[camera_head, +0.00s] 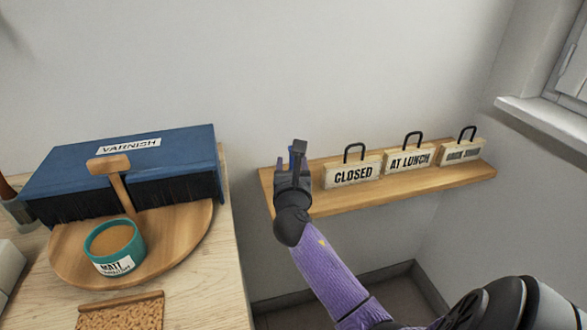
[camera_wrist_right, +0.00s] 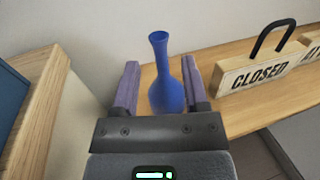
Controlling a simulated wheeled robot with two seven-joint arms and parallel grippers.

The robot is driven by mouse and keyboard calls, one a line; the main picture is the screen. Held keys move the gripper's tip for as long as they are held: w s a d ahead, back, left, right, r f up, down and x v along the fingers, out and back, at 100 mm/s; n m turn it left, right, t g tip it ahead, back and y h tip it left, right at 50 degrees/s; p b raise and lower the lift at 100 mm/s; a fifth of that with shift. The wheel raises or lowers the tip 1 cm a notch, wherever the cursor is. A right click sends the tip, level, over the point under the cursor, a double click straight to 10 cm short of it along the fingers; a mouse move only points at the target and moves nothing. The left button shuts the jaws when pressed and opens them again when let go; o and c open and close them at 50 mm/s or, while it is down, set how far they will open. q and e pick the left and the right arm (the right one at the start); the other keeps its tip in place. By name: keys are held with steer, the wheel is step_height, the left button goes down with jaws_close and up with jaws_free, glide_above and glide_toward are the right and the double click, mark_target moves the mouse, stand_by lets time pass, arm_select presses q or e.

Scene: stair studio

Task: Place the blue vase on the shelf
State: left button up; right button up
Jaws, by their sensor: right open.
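The blue vase (camera_wrist_right: 166,92) stands upright on the wooden shelf (camera_wrist_right: 237,114), seen in the right wrist view between the two fingers of my right gripper (camera_wrist_right: 160,85). The fingers are apart, with a gap visible beside the vase's neck. In the head view my right gripper (camera_head: 296,160) is at the left end of the shelf (camera_head: 400,190), and it hides nearly all of the vase; only a sliver of blue shows by the fingers. My left gripper is not in either view.
Signs stand on the shelf: "CLOSED" (camera_head: 353,173), "AT LUNCH" (camera_head: 408,160) and one more (camera_head: 461,152). A window ledge (camera_head: 545,118) is at right.

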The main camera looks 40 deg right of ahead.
steer(key=p+v, duration=0.2)
steer(key=v, duration=0.6)
steer(key=s+a+f+m+g+y, duration=0.2)
steer(key=s+f+m+y, duration=0.1)
steer(key=f, duration=0.6)
steer(key=s+a+f+m+g+y, duration=0.2)
steer(key=s+a+f+m, duration=0.15)
steer(key=f, duration=0.65)
steer(key=s+a+f+m+g+y, duration=0.1)
steer(key=s+f+m+g+y, duration=0.15)
steer(key=f, duration=0.65)
steer(key=s+a+f+m+g+y, duration=0.1)
steer(key=s+f+m, duration=0.3)
steer(key=s, duration=0.7)
steer(key=s+a+f+m+g+y, duration=0.2)
steer(key=s+f+m+g, duration=0.2)
steer(key=s, duration=0.6)
steer(key=s+a+f+m+g+y, duration=0.1)
steer(key=s+a+f+m+g, duration=0.1)
steer(key=s+f+m, duration=0.2)
steer(key=s+m, duration=0.3)
steer(key=s, duration=0.4)
steer(key=shift+s+f+m, duration=0.3)
steer(key=shift+f+m, duration=0.1)
